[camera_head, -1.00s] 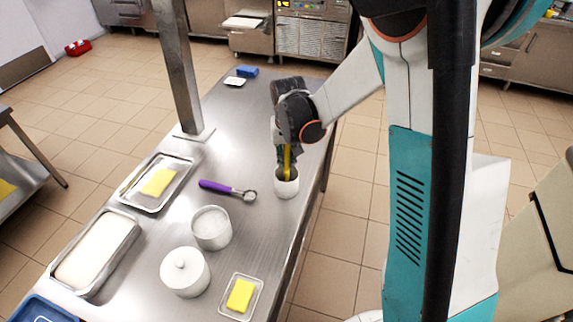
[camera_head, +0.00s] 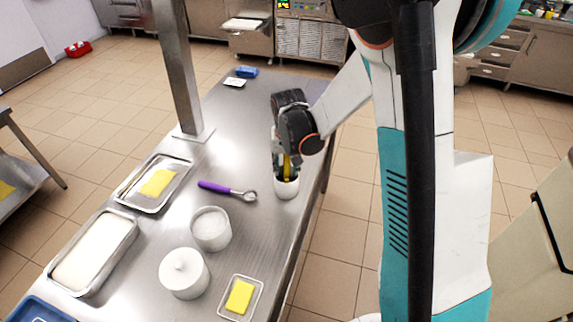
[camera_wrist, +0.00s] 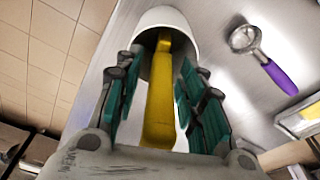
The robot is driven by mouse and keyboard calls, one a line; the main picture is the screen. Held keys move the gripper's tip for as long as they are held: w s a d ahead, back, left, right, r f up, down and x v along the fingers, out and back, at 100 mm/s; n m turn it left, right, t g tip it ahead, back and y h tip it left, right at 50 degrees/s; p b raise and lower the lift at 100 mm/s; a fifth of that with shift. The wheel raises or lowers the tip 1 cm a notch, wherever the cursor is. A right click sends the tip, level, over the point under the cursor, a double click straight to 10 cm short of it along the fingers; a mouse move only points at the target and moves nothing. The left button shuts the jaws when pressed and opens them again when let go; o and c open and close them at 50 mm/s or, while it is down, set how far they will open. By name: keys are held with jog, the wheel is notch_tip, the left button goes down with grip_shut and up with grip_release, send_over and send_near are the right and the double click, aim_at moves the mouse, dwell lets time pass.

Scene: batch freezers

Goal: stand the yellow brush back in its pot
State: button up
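The white pot (camera_head: 287,189) stands near the right edge of the steel table. The yellow brush (camera_head: 287,168) has its far end inside the pot and its handle rising out of it. In the wrist view the brush (camera_wrist: 160,105) runs into the mouth of the pot (camera_wrist: 165,22). Its lower end is hidden inside. My gripper (camera_wrist: 160,100) is above the pot, with its green-padded fingers spread on either side of the handle. Gaps show between the pads and the handle, so it looks open around the brush. In the head view the gripper (camera_head: 287,160) partly covers the handle.
A purple-handled scoop (camera_head: 228,190) lies left of the pot. A white open container (camera_head: 211,228), a lidded jar (camera_head: 184,272) and a small tray with a yellow block (camera_head: 240,297) stand nearer. A steel post (camera_head: 178,75) rises at the left. The table behind the gripper is mostly clear.

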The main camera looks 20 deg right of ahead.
aim_at(287, 181)
jog(key=shift+r, duration=0.1)
notch_tip(287, 181, up, 12)
jog(key=s+p, duration=0.2)
jog(key=s+r+n+t, duration=0.1)
jog(key=s+r, duration=0.4)
jog(key=s, duration=0.5)
jog(key=s+r+n+t, duration=0.1)
jog(key=s+r+t, duration=0.3)
jog(key=s, duration=0.7)
notch_tip(287, 181, up, 2)
jog(key=shift+s+n, duration=0.25)
jog(key=shift+n, duration=0.15)
jog(key=shift+a, duration=0.1)
notch_tip(287, 181, down, 12)
jog(key=b, duration=1.1)
jog(key=shift+r, duration=0.25)
